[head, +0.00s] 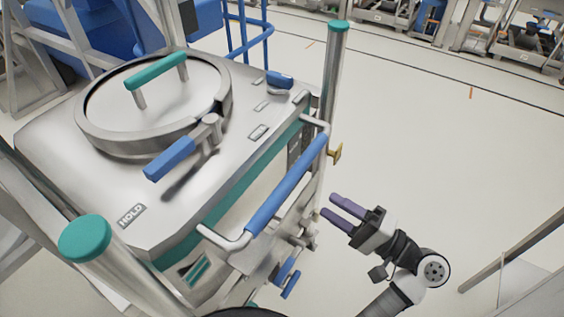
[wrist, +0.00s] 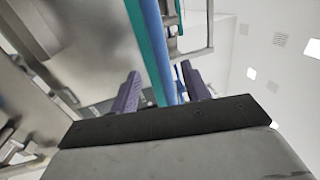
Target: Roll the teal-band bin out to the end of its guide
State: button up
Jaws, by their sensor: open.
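The teal-band bin (head: 75,165) is a silver box at the left of the head view, with a teal band (head: 245,185) below its top. A round lid with a teal grip (head: 156,71) and a blue lever (head: 170,158) sits on top. A blue push bar (head: 287,185) runs along its right side. My gripper (head: 331,205) is open and empty, right of the bar and apart from it, fingers pointing left. In the wrist view the blue bar (wrist: 158,40) passes between the two purple fingers in the picture, farther off. The guide is not clearly visible.
Metal posts with teal caps (head: 84,238) stand at the bin's near corner and far right corner. A small blue pedal-like part (head: 290,278) sits low at the front. The pale floor (head: 440,150) to the right is open. A metal rail (head: 510,250) lies at lower right.

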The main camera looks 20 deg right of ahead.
jog(key=p+x, duration=0.4)
jog(key=x, duration=0.9)
jog(key=shift+w+a, duration=0.2)
jog(key=shift+w, duration=0.05)
grip_shut()
